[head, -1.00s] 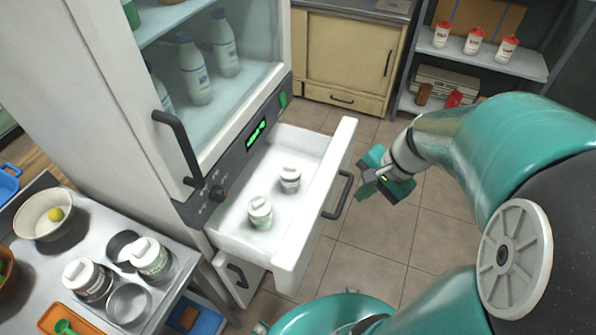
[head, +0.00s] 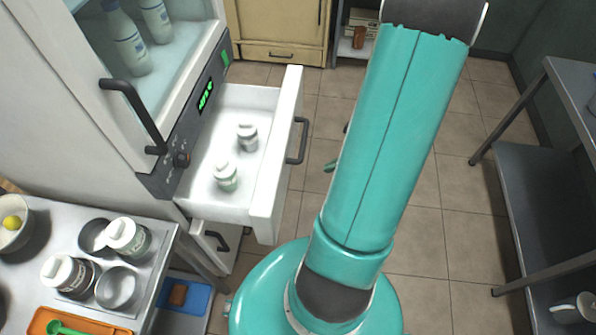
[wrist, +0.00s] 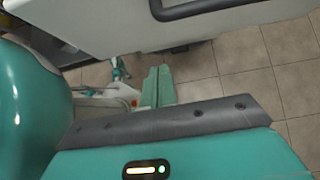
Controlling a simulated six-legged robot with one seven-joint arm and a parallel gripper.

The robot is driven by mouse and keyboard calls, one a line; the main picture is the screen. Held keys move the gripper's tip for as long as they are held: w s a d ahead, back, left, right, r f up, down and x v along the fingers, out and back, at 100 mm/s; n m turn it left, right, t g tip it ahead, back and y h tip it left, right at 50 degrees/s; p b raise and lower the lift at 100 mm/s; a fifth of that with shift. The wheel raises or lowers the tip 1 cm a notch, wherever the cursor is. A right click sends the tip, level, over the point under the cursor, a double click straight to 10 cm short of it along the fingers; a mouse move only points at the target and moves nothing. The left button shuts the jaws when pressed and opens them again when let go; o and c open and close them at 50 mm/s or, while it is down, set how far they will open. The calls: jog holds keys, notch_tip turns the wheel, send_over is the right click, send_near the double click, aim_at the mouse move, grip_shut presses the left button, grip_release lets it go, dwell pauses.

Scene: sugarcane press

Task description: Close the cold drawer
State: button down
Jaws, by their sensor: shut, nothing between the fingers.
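The cold drawer (head: 268,185) is pulled out from the white fridge cabinet in the head view, with a dark bar handle (head: 298,141) on its front. In the head view my arm hides most of the gripper, to the right of the drawer.
A fridge compartment with bottles (head: 130,40) is above the drawer. A metal table (head: 150,233) with jars and bowls stands at lower left. A grey shelf table (head: 540,175) stands at right. Tiled floor (head: 455,190) is clear between my arm and that table.

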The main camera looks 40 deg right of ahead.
aim_at(286, 177)
jog(key=x, duration=0.3)
jog(key=r+x, duration=0.1)
jog(key=x, duration=0.3)
jog(key=w+x, duration=0.1)
jog(key=x, duration=0.3)
jog(key=shift+w+a, duration=0.15)
jog(key=shift+a, duration=0.3)
jog(key=shift+w+a, duration=0.2)
jog(key=shift+w, duration=0.2)
jog(key=shift+w+a, duration=0.1)
jog(key=shift+w, duration=0.05)
